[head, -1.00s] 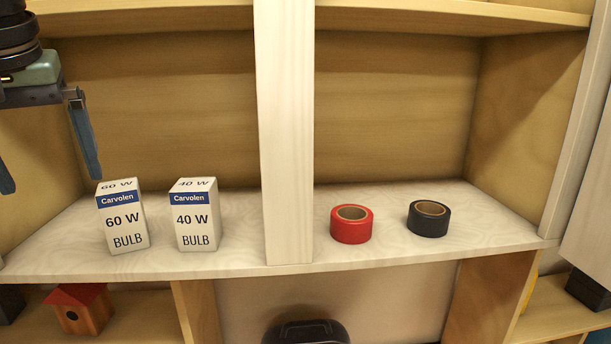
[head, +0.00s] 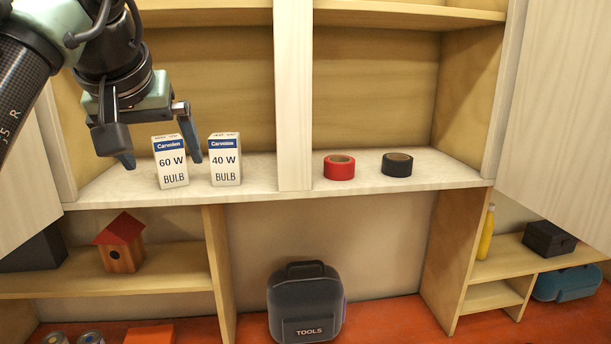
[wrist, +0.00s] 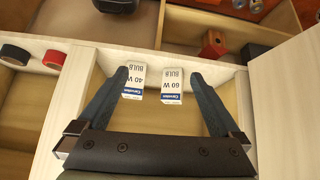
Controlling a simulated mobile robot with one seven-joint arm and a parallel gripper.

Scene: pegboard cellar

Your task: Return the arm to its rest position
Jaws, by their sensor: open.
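My gripper (head: 160,163) is open and empty, with its two dark fingers pointing down in the upper left of the head view. In that view it stands in front of the cabinet shelf, and its fingers overlap the area around the 60 W bulb box (head: 170,162). The 40 W bulb box (head: 225,160) stands just to the right of it on the shelf. In the wrist view my gripper (wrist: 160,82) shows spread fingers. The 40 W box (wrist: 134,82) and the 60 W box (wrist: 172,86) show between and beyond them, neither clearly touched.
A white upright post (head: 294,100) divides the shelf. Red tape (head: 339,169) and black tape (head: 397,166) lie right of it. Cabinet doors stand open on both sides. Below are a birdhouse (head: 120,244), a tools case (head: 305,305), a yellow bottle (head: 486,232) and a dark box (head: 549,238).

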